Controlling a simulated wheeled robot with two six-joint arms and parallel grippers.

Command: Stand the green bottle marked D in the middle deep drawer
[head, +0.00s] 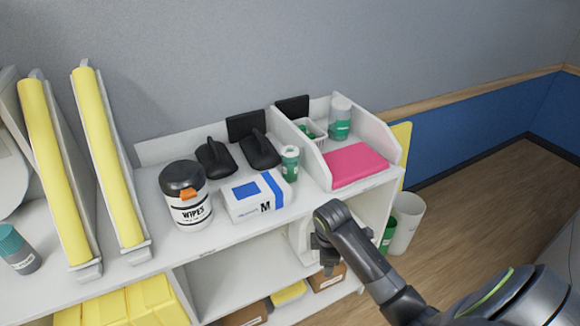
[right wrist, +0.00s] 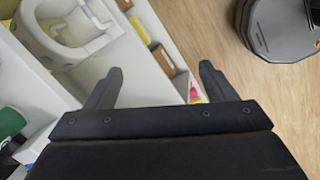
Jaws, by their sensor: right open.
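A small green bottle (head: 290,163) with a pale label stands upright on the cabinet top. I cannot read a D on either one. A green item (head: 388,237) shows low at the right, partly hidden by my arm. No open drawer is recognisable in view. My right gripper (head: 327,262) is in front of the cabinet's open shelves, right of the white box, and holds nothing. In the right wrist view it (right wrist: 158,82) is open with empty jaws. My left gripper is not in view.
A wipes tub (head: 188,205), a white box marked M (head: 257,196), black holders (head: 215,160) and a pink pad (head: 356,164) crowd the top. Yellow-fronted uprights (head: 105,160) stand left. A white bin (head: 407,222) stands right. The floor (head: 470,210) beyond is clear.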

